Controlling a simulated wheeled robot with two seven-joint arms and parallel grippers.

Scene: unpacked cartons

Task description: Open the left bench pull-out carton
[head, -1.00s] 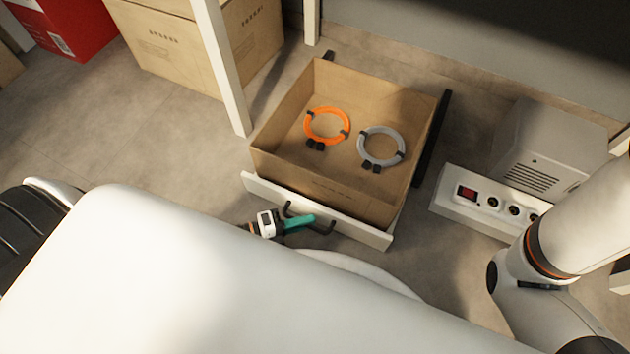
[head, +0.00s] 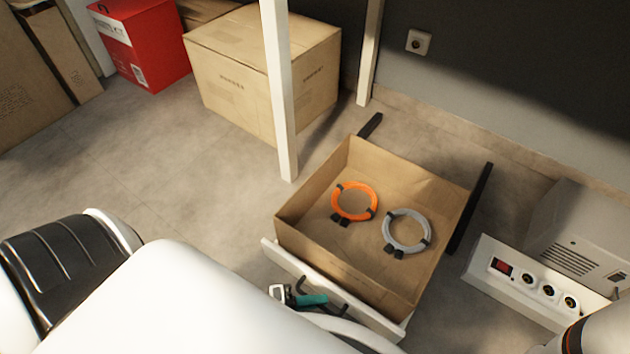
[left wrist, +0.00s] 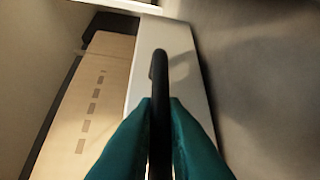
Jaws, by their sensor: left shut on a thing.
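The pull-out carton (head: 318,260) is an open brown box behind a white front panel (head: 385,327), drawn out on dark rails. An orange cable coil (head: 354,186) and a grey cable coil (head: 428,230) lie inside it. A black bar handle (head: 338,309) is on the panel's face. My left gripper (head: 318,299) is at this handle. In the left wrist view its teal fingers (left wrist: 160,125) are shut on the black handle (left wrist: 158,72), with the white panel (left wrist: 180,65) behind. My right gripper is out of view; part of my right arm shows at the lower right.
A white socket strip (head: 520,285) and a grey box (head: 580,240) stand right of the carton. A white post (head: 279,100) rises at its back left. A closed carton (head: 235,75) and a red box (head: 135,45) stand farther back.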

